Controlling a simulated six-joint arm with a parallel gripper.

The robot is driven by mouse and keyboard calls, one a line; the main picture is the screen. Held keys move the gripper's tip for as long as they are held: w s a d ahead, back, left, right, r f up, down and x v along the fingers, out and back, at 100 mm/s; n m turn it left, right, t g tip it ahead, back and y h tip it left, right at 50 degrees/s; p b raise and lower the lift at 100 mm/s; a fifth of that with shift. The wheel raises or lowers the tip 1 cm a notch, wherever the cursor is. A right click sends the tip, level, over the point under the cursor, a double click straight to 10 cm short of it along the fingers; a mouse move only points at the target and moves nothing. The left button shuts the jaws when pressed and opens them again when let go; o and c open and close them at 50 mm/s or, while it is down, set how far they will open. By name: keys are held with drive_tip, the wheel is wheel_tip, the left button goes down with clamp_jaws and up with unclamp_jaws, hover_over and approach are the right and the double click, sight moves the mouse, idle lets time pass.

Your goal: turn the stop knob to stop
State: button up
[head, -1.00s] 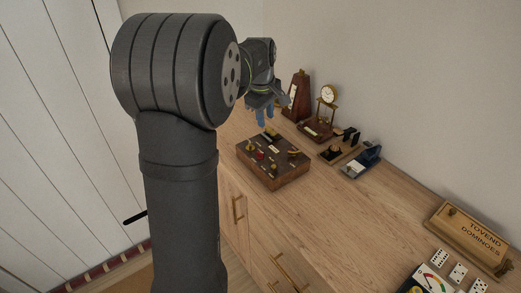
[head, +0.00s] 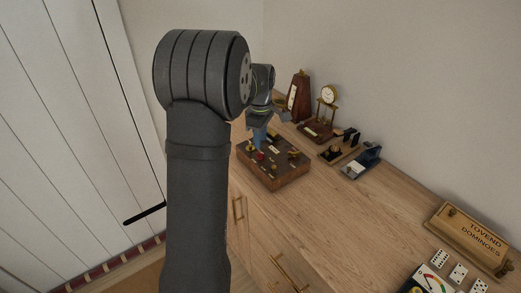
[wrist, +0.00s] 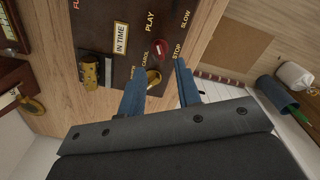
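The dark wooden box (head: 277,179) with knobs and label plates stands on the cabinet top in the head view. In the wrist view its panel (wrist: 112,15) carries the labels PLAY, SLOW, CAROL and STOP and an IN TIME plate (wrist: 121,39). A brass knob (wrist: 154,77) lies near the CAROL and STOP labels. A red knob (wrist: 160,48) is just beyond it. My gripper (wrist: 159,72) is open, its two blue fingers on either side of the brass knob, nearer on the left. Contact cannot be told. In the head view my gripper (head: 259,140) is over the box's far left part.
A brass piece (wrist: 89,72) sits on the panel's left in the wrist view. A dominoes box (head: 467,238) lies at right.

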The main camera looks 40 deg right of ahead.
sight(260, 155)
drive_tip(key=shift+f, duration=2.8)
clamp_jaws()
